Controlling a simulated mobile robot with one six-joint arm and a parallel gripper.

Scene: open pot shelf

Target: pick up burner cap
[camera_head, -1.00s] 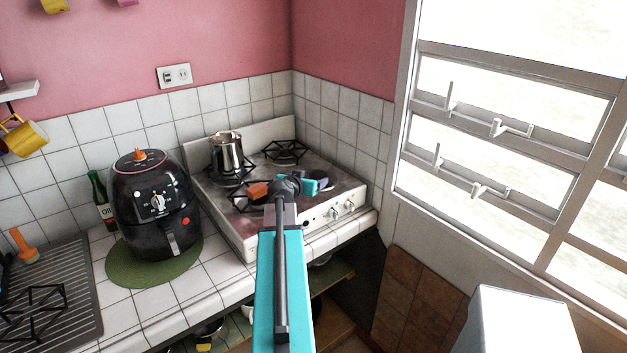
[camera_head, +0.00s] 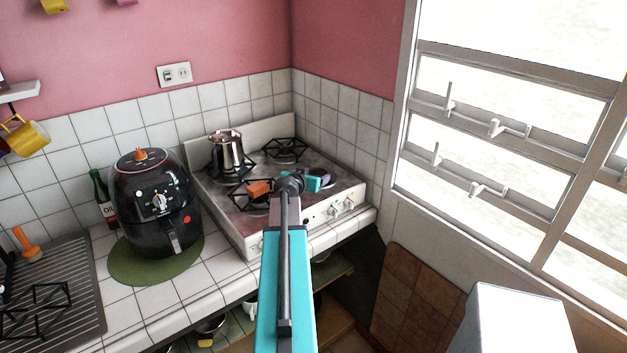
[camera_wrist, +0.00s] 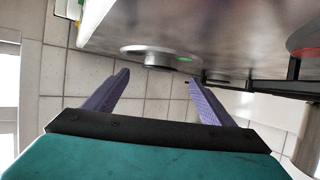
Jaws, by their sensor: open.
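A round grey burner cap (camera_wrist: 150,54) shows in the wrist view on the metal stove top (camera_wrist: 225,35), just beyond the fingertips and a little left of the middle between them. My gripper (camera_wrist: 158,78) is open, its two purple fingers apart with nothing between them. The fingers do not touch the cap. In the head view my gripper (camera_head: 325,181) is over the front right part of the stove (camera_head: 342,203). There my arm and gripper hide most of that burner, and the cap cannot be made out.
A metal moka pot (camera_head: 227,155) stands on the back left burner. A black grate (camera_head: 285,149) is at the back right. A black air fryer (camera_head: 158,205) stands on a green mat (camera_head: 125,268) left of the stove.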

